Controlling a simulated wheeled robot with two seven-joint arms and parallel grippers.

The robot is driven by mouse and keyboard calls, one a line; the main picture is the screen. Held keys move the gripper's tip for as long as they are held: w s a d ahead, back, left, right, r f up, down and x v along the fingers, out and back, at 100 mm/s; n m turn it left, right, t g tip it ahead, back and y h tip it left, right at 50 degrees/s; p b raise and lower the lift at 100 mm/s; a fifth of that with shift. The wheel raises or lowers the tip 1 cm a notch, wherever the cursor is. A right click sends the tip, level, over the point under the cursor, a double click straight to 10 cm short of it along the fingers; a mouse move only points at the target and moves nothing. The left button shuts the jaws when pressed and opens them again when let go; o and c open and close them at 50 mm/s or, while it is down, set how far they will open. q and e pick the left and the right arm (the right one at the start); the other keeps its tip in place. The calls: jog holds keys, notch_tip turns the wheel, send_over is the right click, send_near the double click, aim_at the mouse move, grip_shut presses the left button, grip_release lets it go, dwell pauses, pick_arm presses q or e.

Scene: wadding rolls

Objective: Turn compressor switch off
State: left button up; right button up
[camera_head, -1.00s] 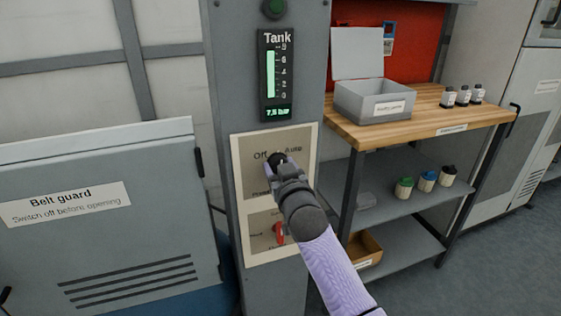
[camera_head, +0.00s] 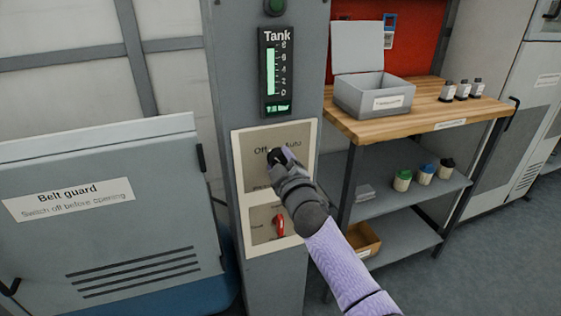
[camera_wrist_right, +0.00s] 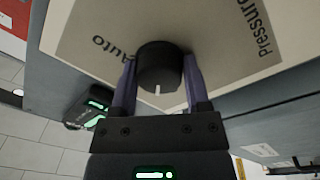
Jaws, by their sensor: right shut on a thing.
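The compressor switch is a black round knob (camera_wrist_right: 158,66) with a white mark, on a beige plate (camera_head: 244,171) on the grey column. The plate reads "Off" and "Auto" above the knob in the head view. My right gripper (camera_head: 279,156) reaches it from the lower right and mostly hides it there. In the right wrist view the two purple fingers of my right gripper (camera_wrist_right: 159,85) are shut on the knob, one on each side. The white mark points toward the gripper body. "Off" is out of sight in that view. My left gripper is not in view.
A red switch (camera_head: 279,226) sits on a lower plate, close under my right wrist. A tank gauge (camera_head: 277,75) is above. A belt guard (camera_head: 100,215) stands left. A bench (camera_head: 425,122) with a grey box (camera_head: 376,97) and bottles stands right.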

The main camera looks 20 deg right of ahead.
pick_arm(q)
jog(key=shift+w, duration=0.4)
pick_arm(e)
jog(key=shift+n, duration=0.5)
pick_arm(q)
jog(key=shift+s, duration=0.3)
pick_arm(e)
jog(key=o, duration=1.3)
pick_arm(q)
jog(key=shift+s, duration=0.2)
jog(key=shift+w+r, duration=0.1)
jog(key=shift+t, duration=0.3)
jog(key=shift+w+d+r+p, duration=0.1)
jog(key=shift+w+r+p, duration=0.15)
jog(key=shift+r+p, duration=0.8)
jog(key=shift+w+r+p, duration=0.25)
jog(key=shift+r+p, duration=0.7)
jog(key=shift+p, duration=0.2)
pick_arm(e)
jog(key=shift+s+d+f, duration=0.1)
jog(key=shift+s+f, duration=0.1)
jog(key=shift+s, duration=2.3)
jog(key=shift+s+d+f, duration=0.1)
jog(key=shift+s+f, duration=0.05)
jog(key=shift+s, duration=2.3)
